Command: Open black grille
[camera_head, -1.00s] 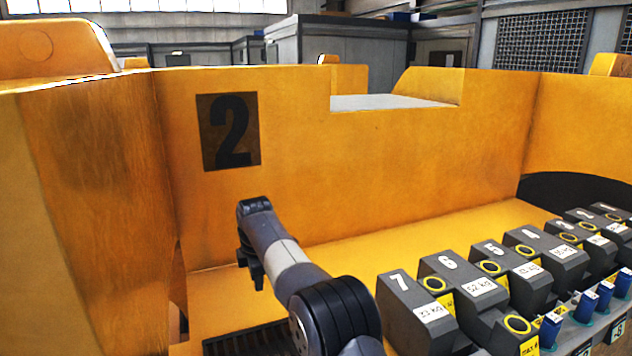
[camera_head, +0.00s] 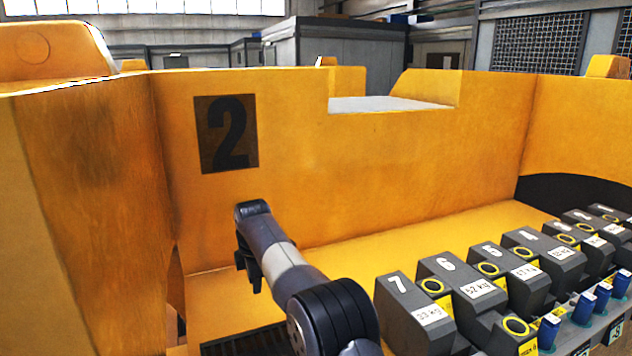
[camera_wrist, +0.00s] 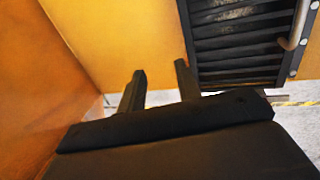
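The black grille (camera_head: 246,341) lies in the yellow floor of the casting, low in the head view, partly hidden by my arm. In the wrist view the slatted grille (camera_wrist: 236,45) is at the upper right, with a copper-coloured bar handle (camera_wrist: 297,27) along its right side. It looks closed, lying flat. My gripper (camera_wrist: 159,82) has its two fingers apart with nothing between them. It is to the left of the grille and apart from the handle. In the head view my gripper (camera_head: 250,272) points down above the yellow floor, its fingertips hard to make out.
Dark grey numbered weights (camera_head: 410,312) with yellow rings stand in rows at the right. Blue-capped items (camera_head: 584,308) line their front. A yellow wall (camera_head: 390,165) marked with a black 2 (camera_head: 226,134) rises behind my arm. Yellow floor (camera_head: 400,235) between is clear.

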